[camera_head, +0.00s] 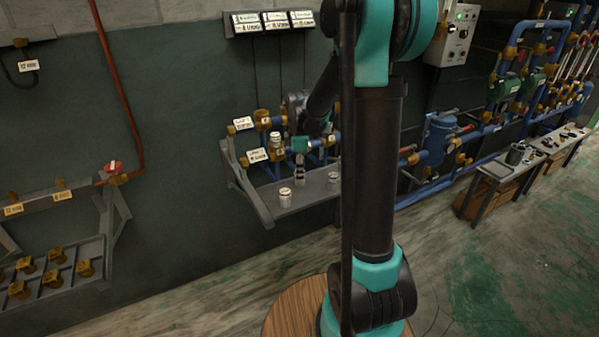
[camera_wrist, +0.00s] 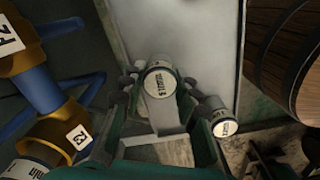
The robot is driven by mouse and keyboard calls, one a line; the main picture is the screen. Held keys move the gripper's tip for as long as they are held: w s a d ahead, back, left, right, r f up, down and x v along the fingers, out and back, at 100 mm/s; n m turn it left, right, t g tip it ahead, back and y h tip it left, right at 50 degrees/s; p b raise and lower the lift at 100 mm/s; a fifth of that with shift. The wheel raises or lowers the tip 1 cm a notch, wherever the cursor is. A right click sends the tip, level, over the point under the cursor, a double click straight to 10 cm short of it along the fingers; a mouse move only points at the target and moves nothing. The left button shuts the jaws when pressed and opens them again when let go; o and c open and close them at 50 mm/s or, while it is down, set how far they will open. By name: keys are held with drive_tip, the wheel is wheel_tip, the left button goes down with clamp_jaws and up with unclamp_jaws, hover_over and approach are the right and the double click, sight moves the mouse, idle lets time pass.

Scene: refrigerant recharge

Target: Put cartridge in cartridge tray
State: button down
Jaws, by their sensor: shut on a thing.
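My gripper (camera_wrist: 159,85) is shut on a white labelled cartridge (camera_wrist: 160,80), which shows between its two dark fingertips in the wrist view. The grey shelf (camera_wrist: 185,35) lies beyond it; I cannot tell whether the held cartridge touches it. A second white cartridge (camera_wrist: 215,117) is just right of the right finger. In the head view my gripper (camera_head: 299,170) points down over the shelf (camera_head: 312,190), below the brass and blue pipes. White cartridges stand on this shelf at its front left (camera_head: 285,197) and right (camera_head: 333,177). Which tray is the cartridge tray cannot be told for sure.
Blue pipes with brass fittings (camera_wrist: 35,55) are close on the left in the wrist view. In the head view a rack with brass cups (camera_head: 55,280) is at lower left, and benches (camera_head: 495,170) stand at right.

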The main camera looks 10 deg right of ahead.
drive_tip(key=shift+f, duration=0.1)
drive_tip(key=c, duration=1.1)
unclamp_jaws()
drive_tip(key=shift+c, duration=0.2)
wheel_tip(320, 180, up, 12)
drive_tip(key=s+d+f+m+t, duration=0.2)
drive_tip(key=s+f+m, duration=0.5)
drive_tip(key=s, duration=0.4)
drive_tip(key=s+d+f+m+t, duration=0.2)
drive_tip(key=s+f+m, duration=0.5)
drive_tip(key=s+m, duration=0.2)
drive_tip(key=shift+s+f, duration=0.35)
drive_tip(key=shift+s, duration=0.7)
drive_tip(key=shift+d, duration=0.1)
